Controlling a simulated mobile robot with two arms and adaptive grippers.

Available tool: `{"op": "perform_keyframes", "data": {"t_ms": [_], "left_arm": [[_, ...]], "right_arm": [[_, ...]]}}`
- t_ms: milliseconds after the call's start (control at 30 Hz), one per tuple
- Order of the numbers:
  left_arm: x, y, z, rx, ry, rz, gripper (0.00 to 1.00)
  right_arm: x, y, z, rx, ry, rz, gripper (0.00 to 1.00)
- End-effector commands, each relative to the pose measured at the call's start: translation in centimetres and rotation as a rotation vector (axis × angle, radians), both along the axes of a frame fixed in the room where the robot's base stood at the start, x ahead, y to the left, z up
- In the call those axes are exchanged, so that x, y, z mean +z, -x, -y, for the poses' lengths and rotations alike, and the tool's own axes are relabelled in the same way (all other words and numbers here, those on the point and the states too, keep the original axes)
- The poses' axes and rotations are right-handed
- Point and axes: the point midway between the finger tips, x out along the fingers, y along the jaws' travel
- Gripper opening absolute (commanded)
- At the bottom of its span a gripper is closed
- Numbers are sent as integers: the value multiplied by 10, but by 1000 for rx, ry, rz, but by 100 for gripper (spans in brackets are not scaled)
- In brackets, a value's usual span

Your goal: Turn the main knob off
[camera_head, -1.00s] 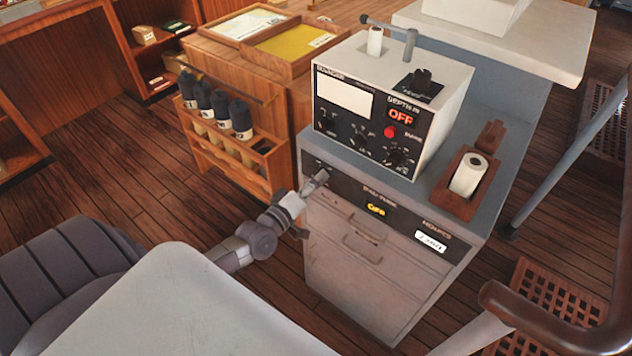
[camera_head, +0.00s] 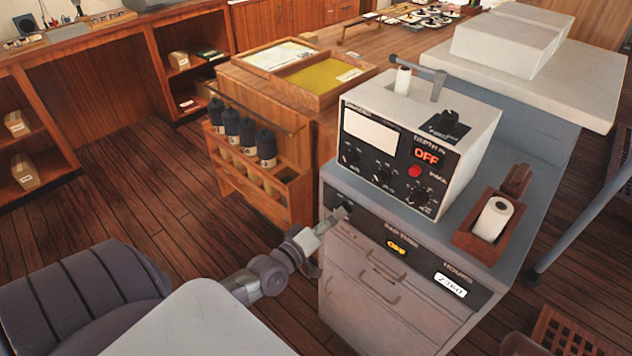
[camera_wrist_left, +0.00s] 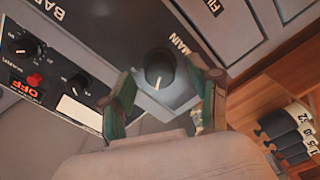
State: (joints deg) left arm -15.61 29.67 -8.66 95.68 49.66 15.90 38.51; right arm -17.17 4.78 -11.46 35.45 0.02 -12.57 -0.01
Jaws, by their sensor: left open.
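The main knob (camera_wrist_left: 160,70) is black and round, beside the label MAIN in the left wrist view. A pale pointer line on it aims down and a little left in that view. It sits on the black front strip of the grey cabinet (camera_head: 375,315); in the head view my gripper mostly covers it. My left gripper (camera_head: 338,217) is at the left end of that strip. In the left wrist view my left gripper (camera_wrist_left: 165,100) is open, with one green-lined finger on each side of the knob. I cannot tell whether either finger touches it. My right gripper is not seen.
A sounder box (camera_head: 415,150) with several knobs and a lit red OFF display stands on the cabinet. A paper roll (camera_head: 493,219) in a wooden holder is to its right. A wooden rack of dark bottles (camera_head: 247,135) stands left of the cabinet.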

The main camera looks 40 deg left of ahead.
Motion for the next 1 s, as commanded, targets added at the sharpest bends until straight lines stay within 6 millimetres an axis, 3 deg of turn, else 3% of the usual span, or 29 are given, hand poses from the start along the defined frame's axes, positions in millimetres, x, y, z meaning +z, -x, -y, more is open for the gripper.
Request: {"op": "perform_keyframes", "data": {"t_ms": [300, 500, 1000], "left_arm": [[-1, 69, -6, -1, 0, -5, 62], [-1, 96, -8, 0, -1, -4, 62], [0, 103, -8, 0, 0, 0, 62]], "right_arm": [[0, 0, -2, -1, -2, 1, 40], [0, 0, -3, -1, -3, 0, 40], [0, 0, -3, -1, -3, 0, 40]]}}
